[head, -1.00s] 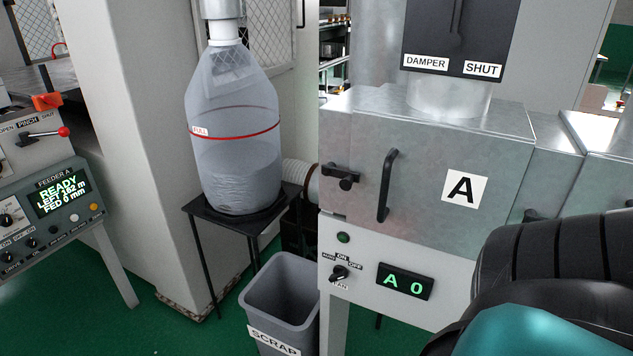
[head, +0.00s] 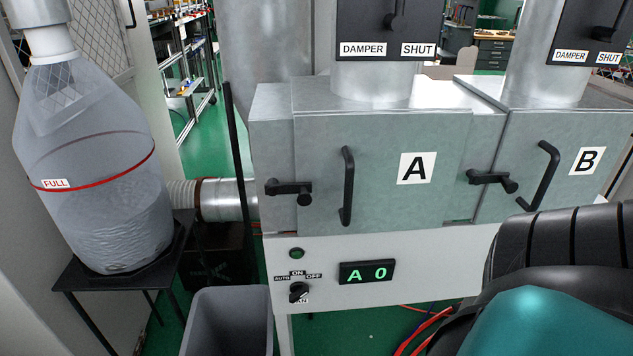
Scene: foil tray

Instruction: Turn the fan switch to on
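The fan switch (head: 298,292) is a small black knob on the white front panel below box A, in the lower middle of the head view. The labels AUTO, ON and OFF sit above it, left to right. The knob's pointer seems turned toward OFF, but it is too small to be sure. The FAN label below is partly hidden by the knob. A black ribbed and teal part of my own arm fills the lower right. Neither of my grippers is in view, and nothing touches the switch.
Box A (head: 400,200) has a black handle and latch. A grey bin (head: 230,310) stands below left. A bagged container (head: 95,170) stands on a black stand.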

